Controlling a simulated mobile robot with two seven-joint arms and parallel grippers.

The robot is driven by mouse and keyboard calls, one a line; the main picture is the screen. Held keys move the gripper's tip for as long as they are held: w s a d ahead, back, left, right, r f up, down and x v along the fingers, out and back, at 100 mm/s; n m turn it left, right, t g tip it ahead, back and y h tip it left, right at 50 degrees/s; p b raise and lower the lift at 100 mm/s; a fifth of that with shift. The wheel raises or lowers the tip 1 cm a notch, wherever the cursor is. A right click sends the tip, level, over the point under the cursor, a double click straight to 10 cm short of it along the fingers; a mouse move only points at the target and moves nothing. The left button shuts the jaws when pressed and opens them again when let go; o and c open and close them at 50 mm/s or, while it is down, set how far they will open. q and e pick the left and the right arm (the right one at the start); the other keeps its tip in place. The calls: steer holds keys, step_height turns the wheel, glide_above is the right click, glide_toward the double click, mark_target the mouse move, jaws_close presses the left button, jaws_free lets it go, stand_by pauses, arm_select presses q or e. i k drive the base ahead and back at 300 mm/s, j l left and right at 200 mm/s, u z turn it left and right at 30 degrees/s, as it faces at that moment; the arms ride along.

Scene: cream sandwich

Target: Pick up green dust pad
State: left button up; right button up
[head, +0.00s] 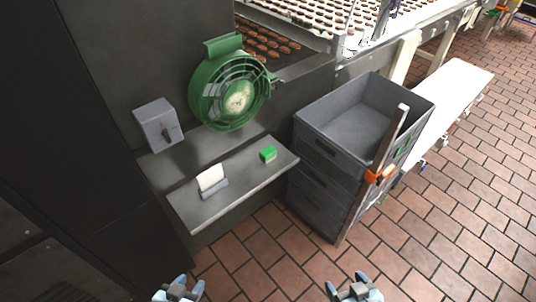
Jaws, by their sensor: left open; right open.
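The green dust pad (268,154) is a small bright green block lying on the right part of a grey metal shelf (245,180). My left gripper (178,285) is open at the bottom edge of the head view, below and left of the shelf. My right gripper (347,284) is open at the bottom edge, right of the left one. Both are empty and well apart from the pad. Nothing hides the pad.
A white pad in a grey holder (212,182) stands on the shelf's left part. A green round fan (232,92) and a grey switch box (158,124) are behind. Stacked grey crates (330,180) with an upright bar (391,140) stand right. Tiled floor in front is clear.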

mark_target(269, 153)
steer(key=i+l+u, duration=0.15)
steer(key=u, duration=1.65)
steer(key=l, duration=0.55)
steer(key=i+l, duration=0.15)
steer(key=l, duration=0.4)
